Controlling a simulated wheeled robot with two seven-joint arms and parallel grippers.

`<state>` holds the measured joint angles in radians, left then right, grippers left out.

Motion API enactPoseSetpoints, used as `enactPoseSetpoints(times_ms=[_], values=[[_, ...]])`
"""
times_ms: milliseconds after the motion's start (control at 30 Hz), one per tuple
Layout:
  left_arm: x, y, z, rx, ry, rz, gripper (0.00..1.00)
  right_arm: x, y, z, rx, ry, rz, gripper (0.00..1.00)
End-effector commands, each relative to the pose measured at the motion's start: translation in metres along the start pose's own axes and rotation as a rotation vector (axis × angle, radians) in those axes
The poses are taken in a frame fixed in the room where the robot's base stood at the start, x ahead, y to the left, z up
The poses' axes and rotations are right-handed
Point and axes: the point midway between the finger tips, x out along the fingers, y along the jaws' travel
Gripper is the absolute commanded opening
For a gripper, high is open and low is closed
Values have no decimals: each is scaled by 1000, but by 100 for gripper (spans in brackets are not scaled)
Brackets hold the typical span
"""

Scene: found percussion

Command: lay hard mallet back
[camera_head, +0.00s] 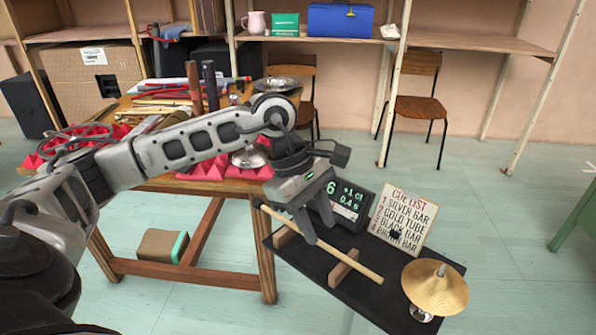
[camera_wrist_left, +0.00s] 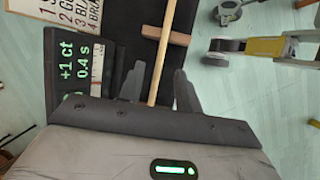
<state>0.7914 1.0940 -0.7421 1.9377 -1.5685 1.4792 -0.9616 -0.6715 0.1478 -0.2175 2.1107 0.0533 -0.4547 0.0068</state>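The mallet's pale wooden stick (camera_head: 362,270) lies slanted across two small wooden rests, the right one (camera_head: 343,268) and the left one (camera_head: 285,236), on a black board (camera_head: 380,305). Its head is not clear in either view. My left gripper (camera_head: 319,232) is over the stick's middle, pointing down. In the left wrist view the stick (camera_wrist_left: 163,55) runs between the two spread fingers (camera_wrist_left: 158,72), with a gap on each side, so the gripper is open and not clamped on it. My right gripper is not in view.
A brass cymbal (camera_head: 435,288) stands at the board's right end. A display (camera_head: 343,203) and a cue list card (camera_head: 403,218) stand behind the stick. A wooden table (camera_head: 200,183) with red foam and tools is at the left. Floor to the right is clear.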

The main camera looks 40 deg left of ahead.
Motion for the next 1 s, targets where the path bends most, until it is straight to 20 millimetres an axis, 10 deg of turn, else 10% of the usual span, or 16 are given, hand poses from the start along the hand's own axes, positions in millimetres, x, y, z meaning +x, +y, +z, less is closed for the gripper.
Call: enactPoseSetpoints(times_ms=[500,1000], values=[[-112,1,0,0,0,4,34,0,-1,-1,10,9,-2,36],[-124,0,0,0,0,0,34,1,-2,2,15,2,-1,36]])
